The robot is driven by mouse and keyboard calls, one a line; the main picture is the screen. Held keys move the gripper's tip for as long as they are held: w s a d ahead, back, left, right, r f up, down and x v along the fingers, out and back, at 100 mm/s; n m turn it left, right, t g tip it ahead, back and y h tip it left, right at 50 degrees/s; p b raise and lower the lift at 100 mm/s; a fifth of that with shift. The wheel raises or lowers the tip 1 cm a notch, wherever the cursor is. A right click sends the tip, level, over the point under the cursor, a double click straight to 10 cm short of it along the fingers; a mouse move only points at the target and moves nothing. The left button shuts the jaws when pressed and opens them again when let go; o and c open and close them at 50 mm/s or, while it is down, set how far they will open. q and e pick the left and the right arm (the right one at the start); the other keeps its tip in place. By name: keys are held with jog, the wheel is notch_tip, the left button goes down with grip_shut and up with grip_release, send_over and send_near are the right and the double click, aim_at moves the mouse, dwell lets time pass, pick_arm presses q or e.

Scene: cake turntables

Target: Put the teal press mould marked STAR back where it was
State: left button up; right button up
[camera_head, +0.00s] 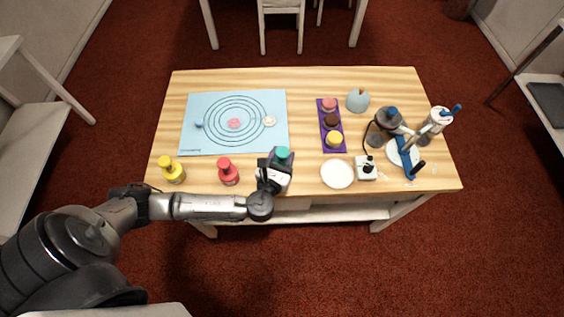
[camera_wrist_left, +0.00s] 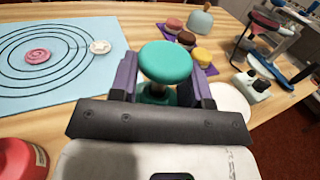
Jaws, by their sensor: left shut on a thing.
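The teal press mould (camera_head: 282,153) is in my left gripper (camera_head: 279,158), near the front edge of the table, right of the red mould. In the left wrist view its round teal top (camera_wrist_left: 166,61) stands between the two purple-grey fingers (camera_wrist_left: 163,85), which are shut on it. Its STAR mark cannot be read. I cannot tell whether its base touches the table. A red press mould (camera_head: 228,172) and a yellow press mould (camera_head: 172,170) stand along the front edge to the left. My right gripper is not in view.
A blue mat (camera_head: 190,146) with printed rings bears small discs. A purple tray (camera_head: 327,148) holds several cakes. A white plate (camera_head: 338,174), a white switch box (camera_head: 365,168) and a turntable (camera_head: 403,153) with blue-handled tools stand to the right.

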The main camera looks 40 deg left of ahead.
aim_at(282, 163)
pick_arm(q)
jog(key=shift+f+b, duration=0.6)
jog(key=shift+f, duration=1.4)
jog(key=shift+f, duration=0.15)
jog(key=o, duration=1.1)
